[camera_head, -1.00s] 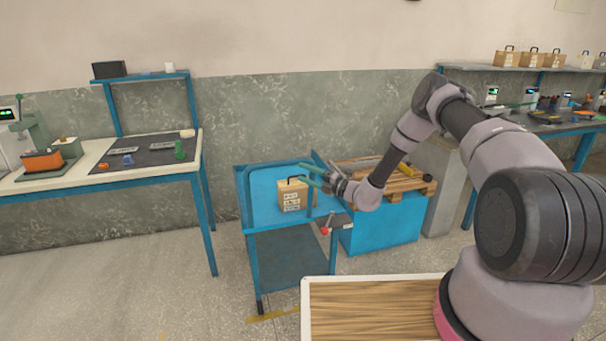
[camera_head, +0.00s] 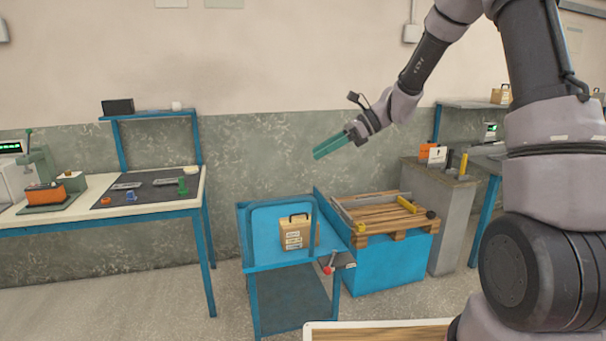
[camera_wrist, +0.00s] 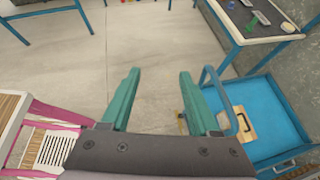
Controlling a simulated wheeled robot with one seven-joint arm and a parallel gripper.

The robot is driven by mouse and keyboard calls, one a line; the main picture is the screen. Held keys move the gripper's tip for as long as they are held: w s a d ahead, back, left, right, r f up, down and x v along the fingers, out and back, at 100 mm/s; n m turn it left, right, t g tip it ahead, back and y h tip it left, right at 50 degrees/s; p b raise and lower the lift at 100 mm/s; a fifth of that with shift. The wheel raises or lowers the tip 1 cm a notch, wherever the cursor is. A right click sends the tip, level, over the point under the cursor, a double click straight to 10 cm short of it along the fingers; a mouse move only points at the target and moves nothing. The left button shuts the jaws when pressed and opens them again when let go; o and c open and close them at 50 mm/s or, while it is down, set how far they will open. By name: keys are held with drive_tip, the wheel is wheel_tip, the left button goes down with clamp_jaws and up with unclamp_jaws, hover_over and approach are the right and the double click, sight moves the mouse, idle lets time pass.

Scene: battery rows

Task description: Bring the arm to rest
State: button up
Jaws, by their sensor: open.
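My gripper (camera_head: 331,146) is raised in front of the wall, above the blue cart (camera_head: 262,262), with its green fingers pointing left and down. In the wrist view its two green fingers (camera_wrist: 155,95) stand apart with only floor between them, so it is open and empty. My arm is lifted, its links bending over from the right side of the head view. A wooden box with a black handle (camera_head: 295,232) stands on the cart, below the gripper and apart from it. The box also shows in the wrist view (camera_wrist: 243,122), right of the fingers.
A workbench (camera_head: 120,208) with a dark mat stands at the left. A blue crate with a wooden pallet (camera_head: 385,258) and a grey pedestal (camera_head: 440,225) stand right of the cart. A red-handled tool (camera_head: 330,266) lies at the cart's edge. Air around the gripper is clear.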

drive_tip(key=s+d+r+n+t+h, duration=0.3)
drive_tip(key=s+d+r+n+h, duration=0.2)
drive_tip(key=s+d, duration=0.4)
drive_tip(key=s+d+r+n+t+h, duration=0.4)
drive_tip(key=s+d+r+n, duration=0.4)
drive_tip(key=s, duration=0.6)
drive_tip(key=shift+s+d+r+n+t+h, duration=0.3)
drive_tip(key=shift+s+d+n+h, duration=0.15)
drive_tip(key=shift+d, duration=0.8)
drive_tip(key=shift+w, duration=0.1)
